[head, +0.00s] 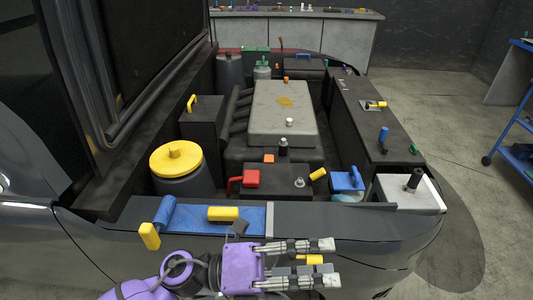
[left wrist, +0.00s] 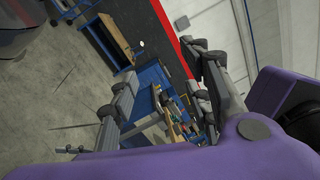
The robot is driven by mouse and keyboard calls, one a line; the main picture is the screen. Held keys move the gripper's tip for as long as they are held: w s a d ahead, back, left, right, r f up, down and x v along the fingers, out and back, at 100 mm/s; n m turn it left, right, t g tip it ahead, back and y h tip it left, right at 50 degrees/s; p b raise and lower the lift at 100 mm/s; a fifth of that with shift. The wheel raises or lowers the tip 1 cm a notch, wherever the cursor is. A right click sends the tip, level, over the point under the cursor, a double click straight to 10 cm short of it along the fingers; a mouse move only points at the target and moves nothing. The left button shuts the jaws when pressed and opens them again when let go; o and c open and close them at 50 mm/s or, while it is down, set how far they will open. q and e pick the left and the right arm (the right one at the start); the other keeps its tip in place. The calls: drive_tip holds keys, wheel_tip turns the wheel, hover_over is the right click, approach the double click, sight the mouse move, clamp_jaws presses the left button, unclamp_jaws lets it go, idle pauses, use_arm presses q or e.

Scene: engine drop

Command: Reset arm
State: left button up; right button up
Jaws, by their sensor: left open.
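My left gripper (head: 328,264) is purple with grey jointed fingers. It reaches in from the bottom left in the head view and points right, in front of the car's front edge. Its fingers are apart, and they frame the left wrist view (left wrist: 165,65) with nothing held between them. A small yellow piece (head: 314,259) shows between the fingers in the head view; I cannot tell whether they touch it. The open engine bay lies beyond, with a grey engine cover (head: 270,112) in its middle. My right gripper is in neither view.
A blue mat (head: 190,218) with a yellow-handled tool (head: 222,213) lies on the car's front edge. A yellow-capped reservoir (head: 176,160) and a red-handled block (head: 285,181) stand behind. A blue cart (head: 515,145) stands right. Open floor lies right of the car.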

use_arm(q)
drive_tip(key=w+a+f+n+t+y, duration=0.5)
drive_tip(key=n+t, duration=0.3)
drive_tip(key=n, duration=0.3)
drive_tip(key=w+a+f+n+t+y, duration=0.2)
drive_tip(key=w+a+n+t+y, duration=0.15)
drive_tip(key=a+n+t, duration=0.6)
drive_tip(key=s+a+f+n+g+y+p, duration=0.1)
drive_tip(key=a+f+n+y, duration=0.45)
drive_tip(key=f+n, duration=0.4)
drive_tip(key=s+a+f+n+g+y, duration=0.2)
drive_tip(key=s+a+f+n+g, duration=0.1)
drive_tip(key=s+f, duration=0.6)
drive_tip(key=s+a+f+n+g+y, duration=0.3)
drive_tip(key=s+a+f+n+g, duration=0.1)
drive_tip(key=s+f, duration=0.5)
drive_tip(key=shift+s+a+n+p, duration=0.4)
drive_tip(key=shift+a+n, duration=0.2)
drive_tip(key=shift+n, duration=0.4)
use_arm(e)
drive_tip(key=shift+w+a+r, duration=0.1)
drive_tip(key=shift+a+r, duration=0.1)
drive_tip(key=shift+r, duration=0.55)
use_arm(q)
drive_tip(key=shift+g, duration=0.25)
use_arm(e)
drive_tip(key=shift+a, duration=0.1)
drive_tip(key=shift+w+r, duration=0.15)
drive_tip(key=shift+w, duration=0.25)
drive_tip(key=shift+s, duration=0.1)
